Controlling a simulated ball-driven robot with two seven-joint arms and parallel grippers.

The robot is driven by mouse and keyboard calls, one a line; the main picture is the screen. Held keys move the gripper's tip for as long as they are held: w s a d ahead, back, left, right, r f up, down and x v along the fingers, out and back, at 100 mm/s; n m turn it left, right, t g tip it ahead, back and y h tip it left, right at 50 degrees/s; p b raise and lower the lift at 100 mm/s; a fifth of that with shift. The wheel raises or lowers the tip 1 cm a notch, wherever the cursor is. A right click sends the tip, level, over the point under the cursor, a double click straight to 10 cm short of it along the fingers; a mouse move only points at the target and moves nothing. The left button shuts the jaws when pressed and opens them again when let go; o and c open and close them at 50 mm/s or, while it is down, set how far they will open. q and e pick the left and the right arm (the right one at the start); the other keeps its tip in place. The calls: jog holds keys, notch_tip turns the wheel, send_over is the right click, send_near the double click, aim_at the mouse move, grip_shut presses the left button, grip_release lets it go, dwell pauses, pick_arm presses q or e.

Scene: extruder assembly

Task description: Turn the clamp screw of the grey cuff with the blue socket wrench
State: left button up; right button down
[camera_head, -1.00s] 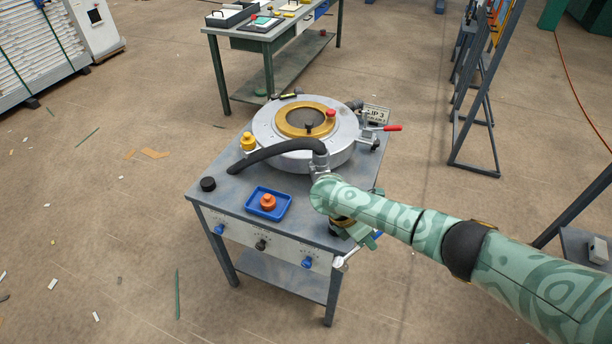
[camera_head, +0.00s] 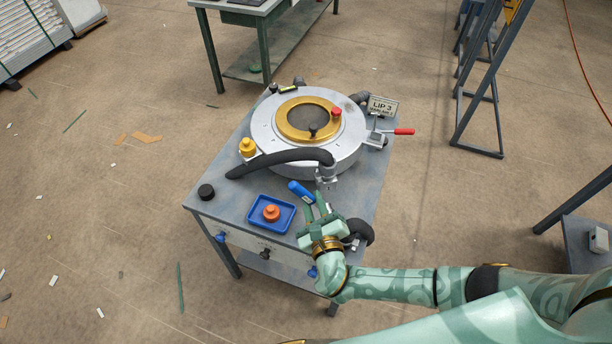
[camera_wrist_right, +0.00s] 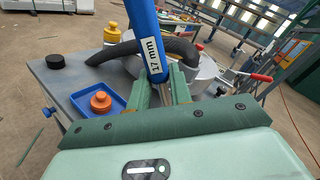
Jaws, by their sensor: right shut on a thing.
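The blue socket wrench (camera_head: 300,192) is held above the front right part of the cart table. My right gripper (camera_head: 320,212) is shut on it. In the right wrist view the blue handle (camera_wrist_right: 145,38) bears a "17 mm" label and rises from between the green fingers (camera_wrist_right: 163,90). The grey cuff (camera_head: 327,174) sits at the hose end, at the front right of the round silver die head, just beyond the gripper. The wrench appears apart from the cuff. The clamp screw is too small to make out. My left gripper is not in view.
A black hose (camera_head: 275,160) curves along the front of the die head (camera_head: 345,158). A blue tray (camera_head: 256,212) with an orange knobbed part (camera_head: 271,213) lies left of the gripper. A black cap (camera_head: 206,191), a yellow knob (camera_head: 247,148) and a red-handled lever (camera_head: 403,132) stand around.

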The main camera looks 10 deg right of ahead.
jog(key=shift+w, duration=0.45)
jog(key=shift+r, duration=0.1)
jog(key=shift+s+r+t+b, duration=0.3)
jog(key=shift+s+r, duration=0.05)
jog(key=shift+r, duration=0.05)
jog(key=shift+w+f+b, duration=0.1)
jog(key=shift+w+b, duration=0.2)
jog(key=shift+w, duration=0.65)
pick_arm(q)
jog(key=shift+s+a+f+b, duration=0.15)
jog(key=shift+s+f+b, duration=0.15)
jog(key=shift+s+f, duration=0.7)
pick_arm(e)
jog(key=w, duration=0.3)
jog(key=shift+a+r, duration=0.1)
jog(key=shift+r, duration=0.1)
pick_arm(q)
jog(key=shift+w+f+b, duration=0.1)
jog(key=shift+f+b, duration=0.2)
jog(key=shift+b, duration=0.05)
pick_arm(e)
jog(key=shift+w, duration=0.7)
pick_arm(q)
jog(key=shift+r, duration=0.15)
pick_arm(e)
jog(key=shift+s, duration=0.15)
